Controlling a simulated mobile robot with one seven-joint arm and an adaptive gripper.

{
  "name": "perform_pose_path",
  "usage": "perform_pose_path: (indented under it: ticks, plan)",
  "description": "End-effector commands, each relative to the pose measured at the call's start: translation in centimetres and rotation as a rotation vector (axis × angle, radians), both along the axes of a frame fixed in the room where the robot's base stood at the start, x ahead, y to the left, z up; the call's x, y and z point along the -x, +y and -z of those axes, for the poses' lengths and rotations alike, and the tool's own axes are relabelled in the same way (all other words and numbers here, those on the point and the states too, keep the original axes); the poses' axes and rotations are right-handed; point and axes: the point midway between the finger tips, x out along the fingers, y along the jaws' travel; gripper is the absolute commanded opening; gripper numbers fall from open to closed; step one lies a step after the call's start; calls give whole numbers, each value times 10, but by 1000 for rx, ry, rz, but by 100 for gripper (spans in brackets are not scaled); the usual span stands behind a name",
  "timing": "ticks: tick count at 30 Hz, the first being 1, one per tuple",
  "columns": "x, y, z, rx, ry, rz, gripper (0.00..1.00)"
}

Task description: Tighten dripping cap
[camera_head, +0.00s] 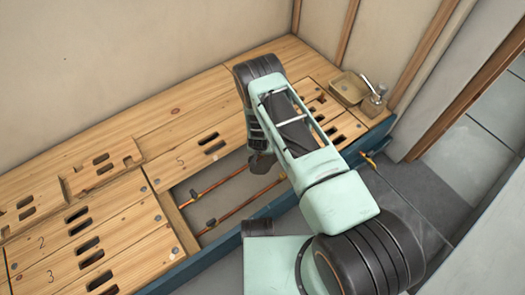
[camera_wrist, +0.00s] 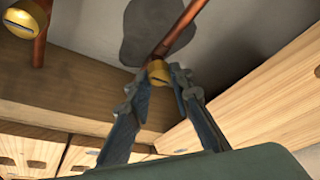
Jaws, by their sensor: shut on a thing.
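In the wrist view a brass cap (camera_wrist: 158,72) sits on the end of a copper pipe (camera_wrist: 180,32). My gripper (camera_wrist: 159,80) has one finger on each side of this cap and is shut on it. A dark wet-looking patch (camera_wrist: 140,28) spreads on the grey surface behind the pipe. In the head view my gripper (camera_head: 262,166) reaches down into the floor opening, and my arm hides much of it. The gripped cap cannot be made out there.
A second brass cap (camera_wrist: 22,22) on another copper pipe (camera_wrist: 41,38) is at the upper left. Slotted wooden floor panels (camera_head: 110,225) surround the opening, where copper pipes (camera_head: 240,207) run. A wooden tray (camera_head: 348,88) and a soap-dispenser-like bottle (camera_head: 374,101) stand at the back right.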

Motion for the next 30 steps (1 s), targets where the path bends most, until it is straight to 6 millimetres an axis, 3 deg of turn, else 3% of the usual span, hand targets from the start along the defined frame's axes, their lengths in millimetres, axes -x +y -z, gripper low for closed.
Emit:
perform_pose_path:
  ticks: [20,21,26,30]
  plan:
    - [0,0,0,-1,0,68,0]
    - [0,0,0,-1,0,68,21]
    - [0,0,0,-1,1,67,37]
    - [0,0,0,0,1,66,37]
